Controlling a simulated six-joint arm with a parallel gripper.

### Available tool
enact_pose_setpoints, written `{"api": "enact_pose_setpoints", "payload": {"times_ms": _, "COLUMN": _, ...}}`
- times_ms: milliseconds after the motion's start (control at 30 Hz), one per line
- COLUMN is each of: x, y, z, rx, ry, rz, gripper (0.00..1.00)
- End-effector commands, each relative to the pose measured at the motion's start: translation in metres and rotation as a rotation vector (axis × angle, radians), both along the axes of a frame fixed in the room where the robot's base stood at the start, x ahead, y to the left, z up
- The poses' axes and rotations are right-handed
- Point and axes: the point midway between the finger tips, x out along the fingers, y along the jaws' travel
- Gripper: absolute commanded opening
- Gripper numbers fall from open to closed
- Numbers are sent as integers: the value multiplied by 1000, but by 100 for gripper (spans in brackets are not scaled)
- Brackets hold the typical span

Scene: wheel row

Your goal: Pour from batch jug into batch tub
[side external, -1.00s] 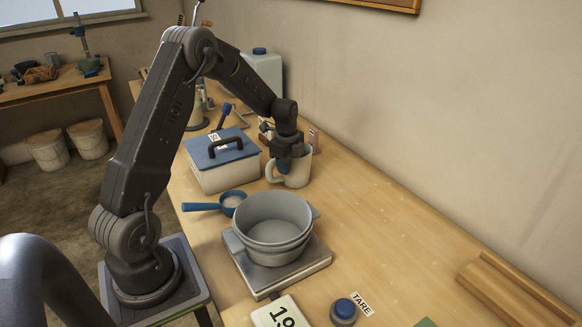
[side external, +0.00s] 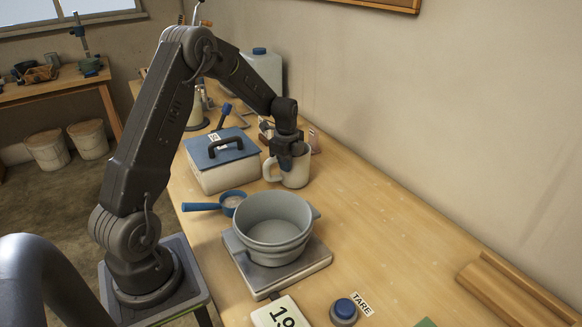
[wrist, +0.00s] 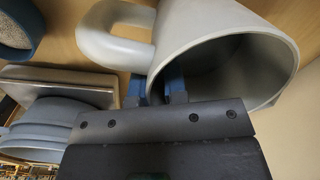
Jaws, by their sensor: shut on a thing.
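In the wrist view the blue finger pads (wrist: 160,88) straddle that wall beside the jug's open mouth (wrist: 225,65). I cannot see what is inside the jug. The batch tub (side external: 272,222), a round grey-green tub with side grips, sits apart from the jug, nearer the camera. Its visible inside looks empty.
The tub stands on a metal scale (side external: 305,273) with a display (side external: 280,314). A blue scoop (side external: 205,207) holding pale grains and a blue-lidded box (side external: 222,175) lie alongside. A TARE button (side external: 344,311) is in front.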

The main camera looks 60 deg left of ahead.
Motion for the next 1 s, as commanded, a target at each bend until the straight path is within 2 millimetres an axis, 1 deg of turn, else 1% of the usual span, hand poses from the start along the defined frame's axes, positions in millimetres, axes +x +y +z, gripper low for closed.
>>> {"api": "enact_pose_setpoints", "payload": {"times_ms": 400, "x": 1, "y": 1, "z": 14, "rx": 3, "ry": -5, "rz": 0, "gripper": 0}}
{"api": "enact_pose_setpoints", "payload": {"times_ms": 1000, "x": 1, "y": 0, "z": 27, "rx": 3, "ry": -4, "rz": 0, "gripper": 0}}
